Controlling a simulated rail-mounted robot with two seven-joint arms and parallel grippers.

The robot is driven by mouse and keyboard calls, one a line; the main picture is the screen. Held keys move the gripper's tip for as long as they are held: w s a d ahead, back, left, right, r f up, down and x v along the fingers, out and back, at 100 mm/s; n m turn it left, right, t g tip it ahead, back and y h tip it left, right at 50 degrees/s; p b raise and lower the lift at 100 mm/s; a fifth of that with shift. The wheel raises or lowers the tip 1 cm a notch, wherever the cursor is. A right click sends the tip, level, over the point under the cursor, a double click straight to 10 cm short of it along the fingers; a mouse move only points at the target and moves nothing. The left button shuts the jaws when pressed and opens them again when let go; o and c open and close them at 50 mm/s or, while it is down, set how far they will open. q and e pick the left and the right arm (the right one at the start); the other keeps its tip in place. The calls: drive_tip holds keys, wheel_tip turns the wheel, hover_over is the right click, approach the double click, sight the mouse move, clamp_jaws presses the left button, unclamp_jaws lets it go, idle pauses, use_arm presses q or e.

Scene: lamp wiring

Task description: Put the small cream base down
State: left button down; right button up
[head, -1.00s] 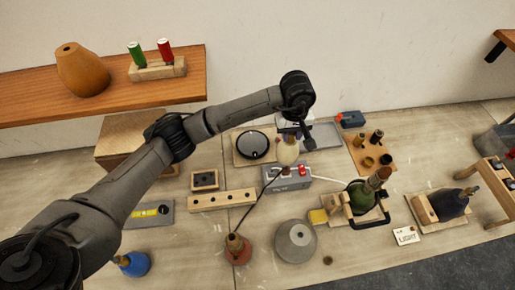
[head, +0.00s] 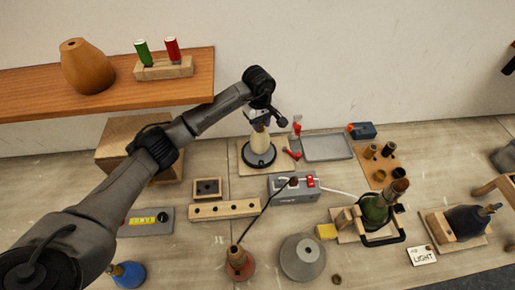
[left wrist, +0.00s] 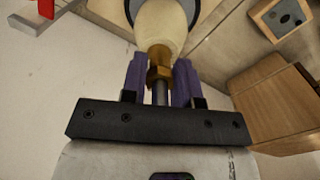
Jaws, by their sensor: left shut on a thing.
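The small cream base (head: 260,143) is upright at the black round disc (head: 258,160) on a wooden board (head: 243,165) at the back of the bench. I cannot tell whether its underside touches the disc. My left gripper (head: 260,122) is above it, shut on its narrow top. In the left wrist view the cream base (left wrist: 160,24) has a brass fitting (left wrist: 160,62) and thin stem between my purple fingers (left wrist: 160,85). Part of the dark disc (left wrist: 193,8) shows behind it. My right gripper is not in view.
A red-handled clamp (head: 296,130) and a grey tray (head: 328,148) stand just right of the disc. A grey box with a red switch (head: 293,187) and cord is in front. A wooden shelf (head: 110,95) lies left. A green bottle (head: 376,208) stands in a holder.

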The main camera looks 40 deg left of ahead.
use_arm(q)
drive_tip(key=shift+a+f, duration=0.2)
drive_tip(key=shift+f, duration=1.35)
drive_tip(key=c, duration=0.9)
unclamp_jaws()
drive_tip(key=shift+o, duration=0.2)
drive_tip(key=shift+r, duration=2.05)
